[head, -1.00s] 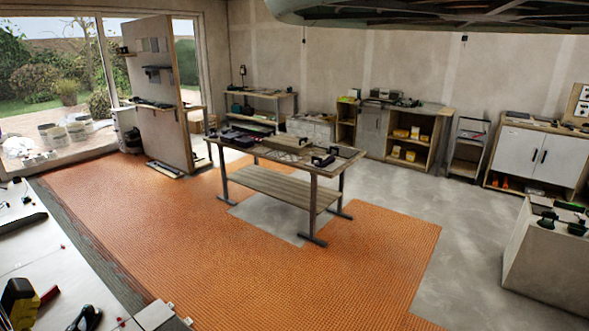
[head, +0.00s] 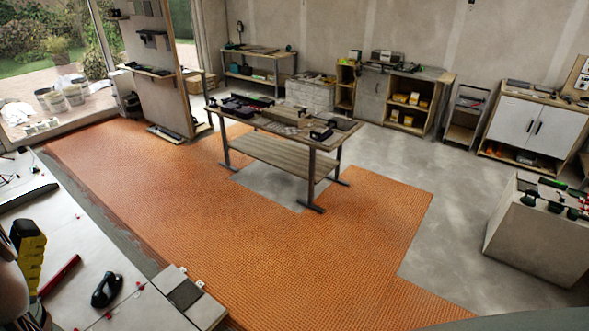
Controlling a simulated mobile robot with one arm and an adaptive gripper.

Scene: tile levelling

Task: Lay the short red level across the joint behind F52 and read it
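A short red bar that looks like the level (head: 60,275) lies at the lower left on the pale tiled surface (head: 62,228). A black object with a handle (head: 106,289) lies to its right, and a yellow and black object (head: 28,250) stands to its left. Small red pieces (head: 137,284) dot the tile joints. No F52 marking is readable, so I cannot tell which joint lies behind it. My gripper is not identifiable in the head view.
Orange ribbed matting (head: 240,235) covers much of the floor. A workbench with tools (head: 270,150) stands mid-room. Grey and pale pieces (head: 185,293) lie at the tile edge. A long dark bar (head: 25,198) lies on the tiles. Bare grey floor (head: 455,230) is open at right.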

